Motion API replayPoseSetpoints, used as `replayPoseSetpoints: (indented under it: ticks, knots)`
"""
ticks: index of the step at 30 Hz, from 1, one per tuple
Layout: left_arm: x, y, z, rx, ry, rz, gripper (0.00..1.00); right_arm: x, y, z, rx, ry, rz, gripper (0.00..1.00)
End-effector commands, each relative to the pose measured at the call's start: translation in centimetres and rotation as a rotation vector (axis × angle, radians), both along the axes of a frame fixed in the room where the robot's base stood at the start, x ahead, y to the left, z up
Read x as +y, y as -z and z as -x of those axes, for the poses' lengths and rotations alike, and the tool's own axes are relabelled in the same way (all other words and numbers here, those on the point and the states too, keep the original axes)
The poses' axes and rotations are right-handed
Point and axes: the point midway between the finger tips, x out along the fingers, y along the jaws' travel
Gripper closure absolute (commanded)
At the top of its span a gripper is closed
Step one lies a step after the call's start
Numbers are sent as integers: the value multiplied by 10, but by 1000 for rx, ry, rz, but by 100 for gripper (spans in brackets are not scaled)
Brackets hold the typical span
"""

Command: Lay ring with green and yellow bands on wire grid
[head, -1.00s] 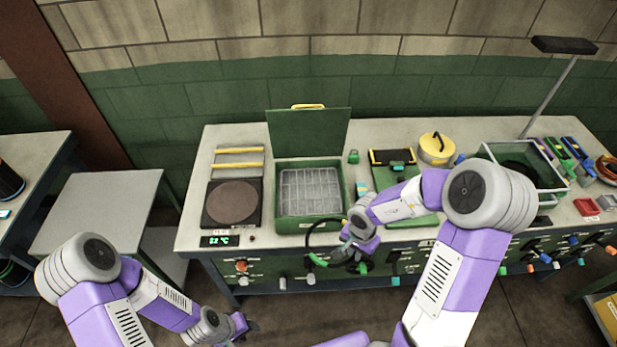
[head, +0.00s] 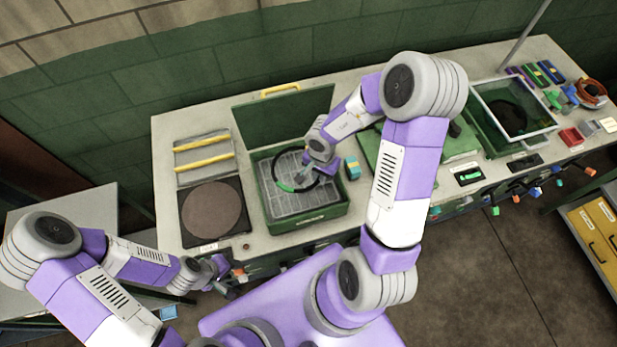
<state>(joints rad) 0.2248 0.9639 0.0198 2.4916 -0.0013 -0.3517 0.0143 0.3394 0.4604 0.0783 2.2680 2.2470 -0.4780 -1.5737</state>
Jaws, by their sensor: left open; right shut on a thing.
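A black ring (head: 279,184) with a green band is held over the wire grid (head: 292,204); no yellow band can be made out. The grid lies inside a green box with its lid standing open. My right gripper (head: 308,174) is shut on the ring's right side, above the grid. Whether the ring touches the grid is hard to tell. My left gripper (head: 222,276) is open and empty, low in front of the bench, left of the box.
The open lid (head: 297,120) rises behind the green box (head: 310,222). A hot plate (head: 211,210) stands to the left. A small blue and yellow block (head: 352,167) sits close to the box's right side. A glass-lidded green bin (head: 487,125) is further right.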

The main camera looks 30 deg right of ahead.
Motion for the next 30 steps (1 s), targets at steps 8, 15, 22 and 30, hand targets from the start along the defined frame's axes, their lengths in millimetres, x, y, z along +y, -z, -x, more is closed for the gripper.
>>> replayPoseSetpoints:
  ticks: [8,15,22,30]
  knots:
    - [0,18,0,0,0,0,57,1,37,-1,-1,-2,-1,100]
    - [0,32,0,-1,0,0,57,0,67,-1,-1,-3,1,100]
    - [0,30,0,-1,0,0,57,0,66,-1,-3,-1,1,100]
    - [0,31,0,-1,0,0,57,0,69,-1,-2,0,0,74]
